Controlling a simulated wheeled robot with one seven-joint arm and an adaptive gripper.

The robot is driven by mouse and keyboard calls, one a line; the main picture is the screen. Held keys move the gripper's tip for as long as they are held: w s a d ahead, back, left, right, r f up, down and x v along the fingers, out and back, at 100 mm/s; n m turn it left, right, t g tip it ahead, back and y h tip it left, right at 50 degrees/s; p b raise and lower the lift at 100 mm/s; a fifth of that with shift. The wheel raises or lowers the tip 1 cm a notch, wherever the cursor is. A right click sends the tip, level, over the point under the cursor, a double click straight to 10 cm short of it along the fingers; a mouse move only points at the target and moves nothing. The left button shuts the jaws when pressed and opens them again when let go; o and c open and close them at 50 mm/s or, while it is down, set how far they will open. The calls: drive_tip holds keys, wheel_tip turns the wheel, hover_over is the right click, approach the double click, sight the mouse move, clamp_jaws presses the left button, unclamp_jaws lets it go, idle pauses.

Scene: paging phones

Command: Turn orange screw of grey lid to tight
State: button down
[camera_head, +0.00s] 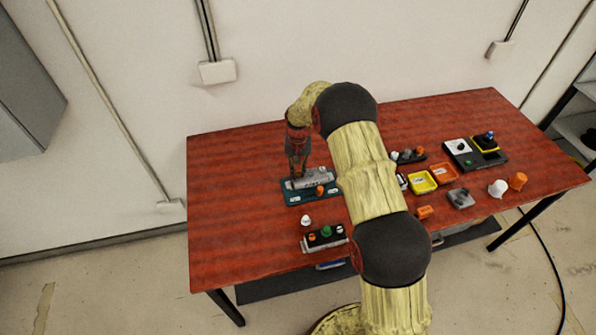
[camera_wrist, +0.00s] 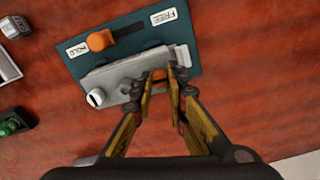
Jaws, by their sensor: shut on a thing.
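The grey lid (camera_wrist: 125,72) lies on a teal base plate (camera_wrist: 200,45); the lid (camera_head: 322,174) and plate (camera_head: 290,197) also show in the head view, at the table's left-centre. The orange screw (camera_wrist: 159,74) sits near one end of the lid, partly hidden by my gripper. My gripper (camera_wrist: 165,80) points down with its fingers closed around the screw; in the head view my gripper (camera_head: 298,174) is over the lid. A white knob (camera_wrist: 96,97) is at the lid's other end. An orange slider knob (camera_wrist: 101,40) stands beside the "HOLD" label, away from "FREE".
A black-topped box with knobs (camera_head: 325,239) and a white knob piece (camera_head: 305,220) lie in front of the plate. Yellow (camera_head: 422,182) and orange trays (camera_head: 443,174) and several small parts fill the right side. The table's left end is bare.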

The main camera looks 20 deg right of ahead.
sight(298, 173)
drive_tip(key=c, duration=1.7)
unclamp_jaws()
drive_tip(key=shift+c, duration=0.2)
wheel_tip(298, 173, up, 12)
drive_tip(key=s+r+n+t+b, duration=0.1)
drive_tip(key=s+r, duration=0.4)
drive_tip(key=s, duration=0.8)
drive_tip(key=s+r+n+t+b, duration=0.1)
drive_tip(key=s+r+b, duration=0.3)
drive_tip(key=s, duration=1)
drive_tip(key=s+r+n+t+b, duration=0.1)
drive_tip(key=s+r+t+b, duration=0.2)
drive_tip(key=s, duration=1.1)
wheel_tip(298, 173, up, 3)
drive_tip(key=b, duration=0.3)
drive_tip(key=shift+s+f+t, duration=0.15)
drive_tip(key=shift+t, duration=0.15)
